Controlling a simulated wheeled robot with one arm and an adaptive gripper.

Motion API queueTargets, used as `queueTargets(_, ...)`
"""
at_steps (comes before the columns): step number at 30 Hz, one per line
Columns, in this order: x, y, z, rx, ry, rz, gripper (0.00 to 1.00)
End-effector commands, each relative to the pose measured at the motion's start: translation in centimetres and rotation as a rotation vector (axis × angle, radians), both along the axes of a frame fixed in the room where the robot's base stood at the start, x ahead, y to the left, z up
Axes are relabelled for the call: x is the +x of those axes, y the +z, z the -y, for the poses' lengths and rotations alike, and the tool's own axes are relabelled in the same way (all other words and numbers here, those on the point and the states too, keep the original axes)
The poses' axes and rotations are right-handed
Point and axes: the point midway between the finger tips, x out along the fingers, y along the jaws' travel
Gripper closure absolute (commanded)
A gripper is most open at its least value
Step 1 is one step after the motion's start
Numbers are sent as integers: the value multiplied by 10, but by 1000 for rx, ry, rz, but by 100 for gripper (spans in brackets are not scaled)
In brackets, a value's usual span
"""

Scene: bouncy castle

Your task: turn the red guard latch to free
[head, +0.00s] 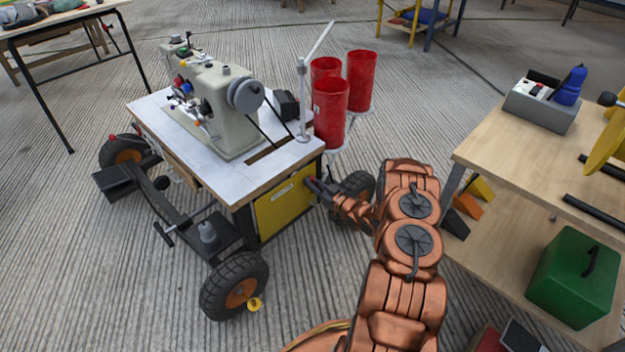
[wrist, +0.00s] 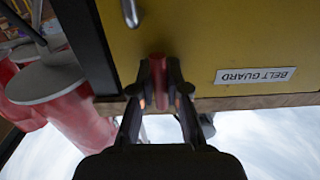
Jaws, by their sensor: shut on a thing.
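The red guard latch (wrist: 158,72) is a small red bar near the edge of the yellow belt guard panel (wrist: 225,35), which bears an upside-down "BELT GUARD" label in the wrist view. My gripper (wrist: 163,82) is shut on the latch, with one dark finger on each side of it. The latch's long side runs up and down in the wrist view. In the head view, my gripper (head: 314,185) reaches the right end of the yellow panel (head: 284,206) under the sewing machine table. The latch is mostly hidden there by the fingers.
The sewing machine (head: 217,105) stands on the wheeled table (head: 150,112). A wooden workbench (head: 500,145) with a green box (head: 572,277) stands right of my arm.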

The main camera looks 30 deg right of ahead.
Motion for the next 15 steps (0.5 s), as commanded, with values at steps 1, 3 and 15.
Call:
queueTargets(1, 0, 2, 3, 40, -8, -10, 100)
queueTargets(3, 0, 2, 3, 104, -8, -25, 100)
queueTargets(15, 0, 1, 4, 413, -8, -93, 100)
